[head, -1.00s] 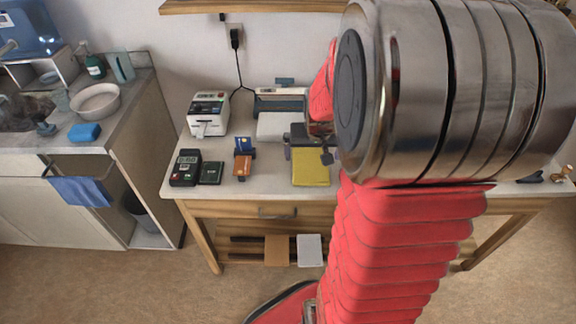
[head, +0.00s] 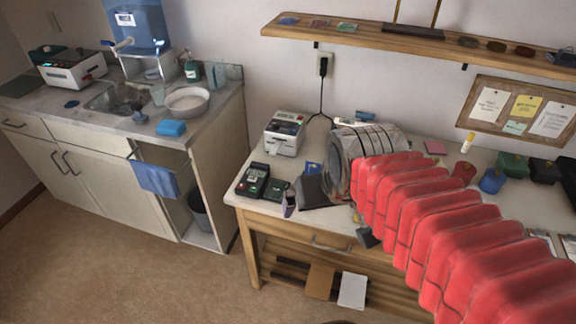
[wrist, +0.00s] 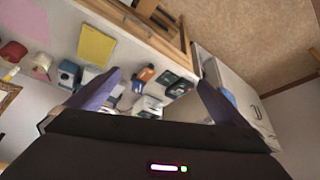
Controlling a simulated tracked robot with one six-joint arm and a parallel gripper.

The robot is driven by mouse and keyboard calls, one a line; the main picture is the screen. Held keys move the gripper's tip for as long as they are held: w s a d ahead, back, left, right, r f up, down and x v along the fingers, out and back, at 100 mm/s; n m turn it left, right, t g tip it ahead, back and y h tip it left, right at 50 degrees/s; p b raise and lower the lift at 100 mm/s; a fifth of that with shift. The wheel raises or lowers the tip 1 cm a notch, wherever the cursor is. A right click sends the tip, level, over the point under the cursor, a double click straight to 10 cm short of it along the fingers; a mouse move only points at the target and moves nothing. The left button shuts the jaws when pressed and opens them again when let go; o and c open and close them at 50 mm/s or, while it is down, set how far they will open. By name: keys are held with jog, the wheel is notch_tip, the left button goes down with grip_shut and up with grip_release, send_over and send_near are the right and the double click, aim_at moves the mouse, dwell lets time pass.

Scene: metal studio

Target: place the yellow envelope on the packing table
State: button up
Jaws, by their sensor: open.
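The yellow envelope (wrist: 96,46) lies flat on the white top of the packing table, near its wooden front edge, in the wrist view. In the head view my arm hides nearly all of it. The packing table (head: 290,230) stands against the wall at centre right; its top also shows in the wrist view (wrist: 62,42). My gripper (wrist: 159,77) is open, its two purple-grey fingers spread wide with nothing between them. It is over the left part of the table. The envelope is outside the fingers, beyond the left one in the wrist view.
A label printer (head: 285,133), a card terminal (head: 252,180) and a dark box (head: 275,190) crowd the table's left end. Red and blue (head: 491,181) items stand to the right. A wooden shelf (head: 400,40) overhangs the back. A sink counter (head: 215,110) stands left.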

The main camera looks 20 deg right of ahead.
jog(key=shift+n+y, duration=0.3)
jog(key=shift+n, duration=0.3)
jog(key=s+a, duration=0.1)
jog(key=s, duration=0.1)
jog(key=s+a+r, duration=0.1)
jog(key=s+a, duration=0.1)
jog(key=shift+a+r, duration=0.15)
jog(key=shift+a, duration=0.05)
